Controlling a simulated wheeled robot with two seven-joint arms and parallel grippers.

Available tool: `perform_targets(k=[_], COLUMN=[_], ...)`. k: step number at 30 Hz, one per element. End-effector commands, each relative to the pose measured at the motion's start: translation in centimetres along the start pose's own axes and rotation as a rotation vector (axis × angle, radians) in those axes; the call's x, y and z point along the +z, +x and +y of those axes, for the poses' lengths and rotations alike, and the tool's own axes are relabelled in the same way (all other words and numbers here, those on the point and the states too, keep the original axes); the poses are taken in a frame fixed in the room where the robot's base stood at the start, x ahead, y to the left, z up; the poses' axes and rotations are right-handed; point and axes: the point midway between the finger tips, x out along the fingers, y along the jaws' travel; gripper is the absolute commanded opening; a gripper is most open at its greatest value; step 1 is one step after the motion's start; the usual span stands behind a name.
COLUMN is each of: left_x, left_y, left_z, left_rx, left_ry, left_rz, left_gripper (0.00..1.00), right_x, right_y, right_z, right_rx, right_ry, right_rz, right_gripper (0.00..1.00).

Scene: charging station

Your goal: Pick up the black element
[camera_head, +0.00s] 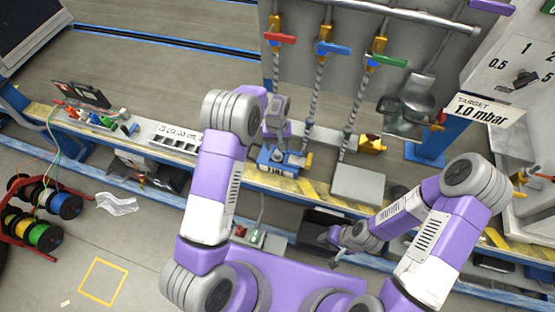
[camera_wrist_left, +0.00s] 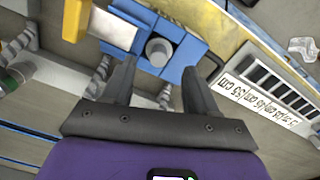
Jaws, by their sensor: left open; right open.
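No single piece is clearly the black element; a small dark part (camera_wrist_left: 211,68) shows beside a blue device in the left wrist view. The blue device (camera_wrist_left: 178,45) has a grey round knob (camera_wrist_left: 159,50) and a yellow lever (camera_wrist_left: 76,18). It also shows on the bench in the head view (camera_head: 270,164). My left gripper (camera_head: 275,138) is above this device; its open fingers (camera_wrist_left: 160,70) point at the knob, with nothing visibly held. My right gripper (camera_head: 333,240) is low at the bench's front, by a black bin (camera_head: 322,219); its jaws are small in view.
A white slotted rack (camera_head: 176,137) with length labels stands left of the blue device. An open case (camera_head: 82,95) with coloured parts is further left. A grey box (camera_head: 358,184) and hanging hoses with red, blue and green valve handles (camera_head: 390,60) are at right. Cable spools (camera_head: 45,205) stand on the floor.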

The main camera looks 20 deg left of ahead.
Motion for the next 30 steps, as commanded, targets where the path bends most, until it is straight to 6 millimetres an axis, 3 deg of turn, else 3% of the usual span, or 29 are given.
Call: perform_targets(k=[5, 13, 21, 29, 30], left_x=[-1.0, -1.1, -1.4, -1.5, -1.5], left_y=[-0.2, 2.4, 6.3, 6.4, 6.4], left_z=[0.2, 0.1, 0.0, 0.0, 0.0], left_rx=[-0.021, -0.020, -0.019, -0.018, -0.018], left_ry=[-0.007, -0.007, -0.007, -0.007, -0.007], left_rz=[0.006, 0.005, 0.005, 0.007, 0.007], left_gripper=[0.58, 0.58, 0.58, 0.58, 0.52], right_x=[0.0, -0.1, -0.1, -0.1, -0.1], right_y=[0.5, 1.4, 2.9, 2.8, 2.8], right_z=[0.2, 0.5, 1.1, 1.0, 1.0], right_rx=[0.000, 0.000, 0.000, 0.000, 0.000], right_ry=[0.000, 0.000, 0.000, 0.000, 0.000], right_rz=[0.000, 0.000, 0.000, 0.000, 0.000], right_gripper=[0.43, 0.43, 0.43, 0.43, 0.43])
